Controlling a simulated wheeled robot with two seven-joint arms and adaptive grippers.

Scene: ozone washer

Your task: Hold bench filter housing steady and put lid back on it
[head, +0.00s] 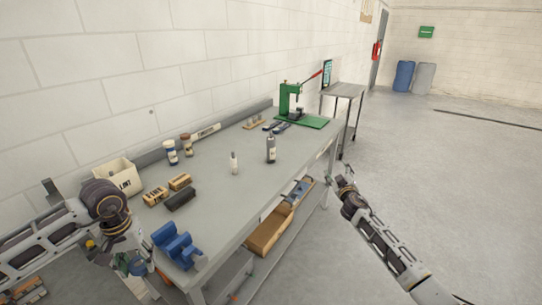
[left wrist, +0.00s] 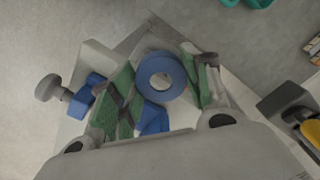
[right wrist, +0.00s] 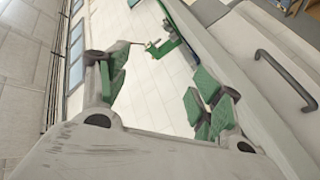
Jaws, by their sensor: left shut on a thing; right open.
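My left gripper (head: 138,265) points down at the near left corner of the bench, partly hidden by its arm in the head view. In the left wrist view its green-padded fingers are shut on a blue round thing (left wrist: 146,72) with a hollow middle, seen from above. It looks like the filter housing, but I cannot be sure. Other blue parts (left wrist: 153,119) show below it. My right gripper (head: 346,181) is open and empty, off the bench's right side. It also shows in the right wrist view (right wrist: 157,88). I cannot make out the lid.
On the bench (head: 215,205) stand a blue vise-like block (head: 178,246), a white bin (head: 120,177), small boxes (head: 180,182), a dark block (head: 180,199), bottles (head: 271,150) and a green press (head: 290,106). A wooden tray (head: 270,230) sits below. The floor at right is clear.

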